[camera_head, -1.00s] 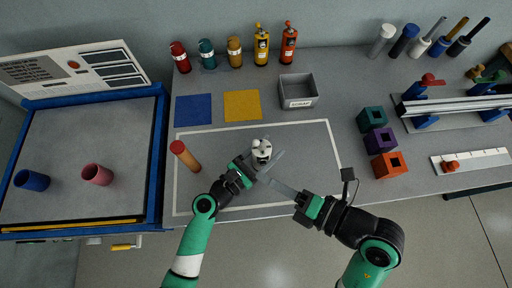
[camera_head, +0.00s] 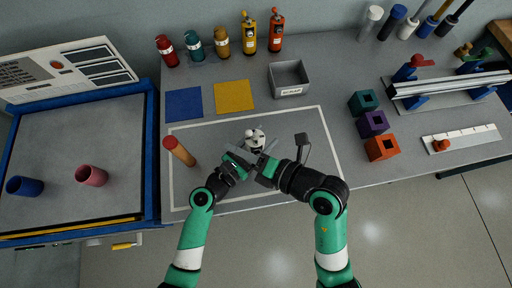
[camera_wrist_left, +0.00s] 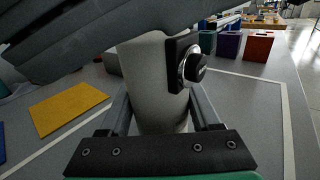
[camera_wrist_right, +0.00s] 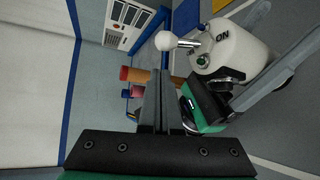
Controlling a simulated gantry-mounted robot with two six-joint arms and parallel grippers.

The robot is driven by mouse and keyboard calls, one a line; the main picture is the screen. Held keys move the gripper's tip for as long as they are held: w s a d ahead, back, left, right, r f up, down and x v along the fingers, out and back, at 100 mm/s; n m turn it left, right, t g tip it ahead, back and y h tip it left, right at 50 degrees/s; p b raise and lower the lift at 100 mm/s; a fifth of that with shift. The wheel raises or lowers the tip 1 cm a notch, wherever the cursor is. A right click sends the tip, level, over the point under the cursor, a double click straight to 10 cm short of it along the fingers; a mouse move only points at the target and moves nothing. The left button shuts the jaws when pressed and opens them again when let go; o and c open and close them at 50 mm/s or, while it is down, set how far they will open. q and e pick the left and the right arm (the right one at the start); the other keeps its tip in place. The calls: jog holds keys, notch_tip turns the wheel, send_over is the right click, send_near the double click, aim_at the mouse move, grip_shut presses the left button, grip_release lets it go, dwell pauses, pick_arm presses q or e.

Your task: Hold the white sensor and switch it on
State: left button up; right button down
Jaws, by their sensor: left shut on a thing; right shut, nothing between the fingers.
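The white sensor (camera_head: 255,138) stands upright on the table inside the white outline. My left gripper (camera_head: 260,149) is shut on its body. In the left wrist view the sensor's pale cylinder (camera_wrist_left: 156,80) sits between the two fingers, with a black plate and round knob on its right side. My right gripper (camera_head: 238,150) is shut and empty, close beside the sensor. In the right wrist view its closed fingers (camera_wrist_right: 158,78) are just below a ball-ended switch lever (camera_wrist_right: 166,41). The sensor (camera_wrist_right: 240,52) shows "ON" and a green indicator there. Contact with the lever is unclear.
An orange cylinder with a red top (camera_head: 179,151) stands left of the grippers. A grey scrap box (camera_head: 289,79) and blue (camera_head: 184,103) and yellow (camera_head: 234,96) mats lie behind. Several coloured blocks (camera_head: 382,148) stand to the right.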

jog(key=shift+w+d+r, duration=0.25)
jog(key=shift+w+d, duration=0.05)
jog(key=shift+d, duration=0.2)
jog(key=shift+w+d+r, duration=0.25)
jog(key=shift+d, duration=0.3)
jog(key=shift+w+d+r, duration=0.25)
jog(key=shift+w+d, duration=0.05)
jog(key=shift+d, duration=0.2)
jog(key=shift+d+m+y, duration=0.25)
jog(key=shift+m+y, duration=0.25)
jog(key=shift+y, duration=0.3)
jog(key=m+t+y, duration=0.1)
jog(key=d+m+t+y, duration=0.1)
jog(key=m+y, duration=0.1)
jog(key=shift+w+d+r, duration=0.15)
jog(key=shift+d+r, duration=0.05)
jog(key=shift+s+a+r, duration=0.2)
jog(key=shift+a, duration=0.3)
jog(key=s+a+r, duration=0.1)
jog(key=a, duration=0.2)
send_near(250, 135)
jog(key=s+a, duration=0.2)
jog(key=shift+s+a+f, duration=0.1)
jog(key=shift+s+f, duration=0.2)
